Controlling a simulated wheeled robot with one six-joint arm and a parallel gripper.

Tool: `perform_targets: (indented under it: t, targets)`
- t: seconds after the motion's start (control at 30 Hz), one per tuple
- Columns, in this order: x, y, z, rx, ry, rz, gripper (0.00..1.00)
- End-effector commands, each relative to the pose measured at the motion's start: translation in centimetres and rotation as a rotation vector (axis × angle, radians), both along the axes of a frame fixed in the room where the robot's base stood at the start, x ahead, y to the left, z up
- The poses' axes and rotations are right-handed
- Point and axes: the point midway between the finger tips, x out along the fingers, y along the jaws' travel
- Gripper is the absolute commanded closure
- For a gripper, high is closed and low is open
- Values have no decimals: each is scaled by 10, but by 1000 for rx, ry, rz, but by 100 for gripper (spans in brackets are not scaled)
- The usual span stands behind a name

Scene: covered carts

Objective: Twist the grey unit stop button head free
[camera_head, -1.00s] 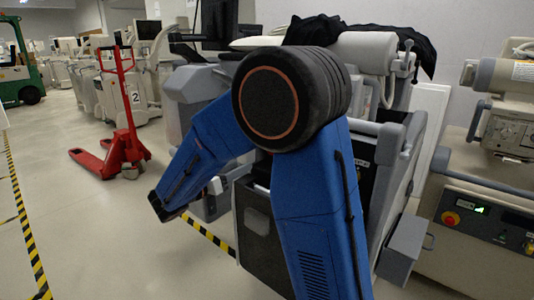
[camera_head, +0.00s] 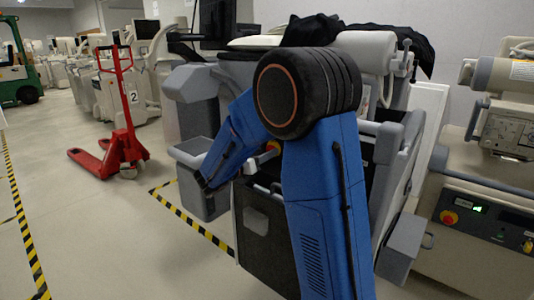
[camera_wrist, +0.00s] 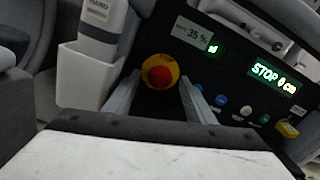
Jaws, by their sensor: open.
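The stop button head (camera_wrist: 159,76) is a red mushroom cap with a yellow surround, on a dark control panel (camera_wrist: 225,75) in the wrist view. My gripper (camera_wrist: 160,84) is open, one grey finger to the left of the button and one to the right. The button shows between the fingertips. Whether the fingers reach its depth or touch it I cannot tell. In the head view my blue arm covers much of the grey unit (camera_head: 255,225), and I cannot make out the fingers there.
A lit display reading STOP (camera_wrist: 275,78) and small coloured knobs lie right of the button. A white device in a holder (camera_wrist: 88,78) stands close on the left. A beige unit (camera_head: 480,240) at right carries another red button (camera_head: 449,217). A red pallet jack (camera_head: 122,150) stands left.

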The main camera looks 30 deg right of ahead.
Motion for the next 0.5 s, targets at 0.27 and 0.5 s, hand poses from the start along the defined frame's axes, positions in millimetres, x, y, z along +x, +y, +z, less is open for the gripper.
perform_targets:
  t: [0.27,0.5]
  targets:
    - [5,-15,0,0,1,0,50]
    - [5,-15,0,0,1,0,50]
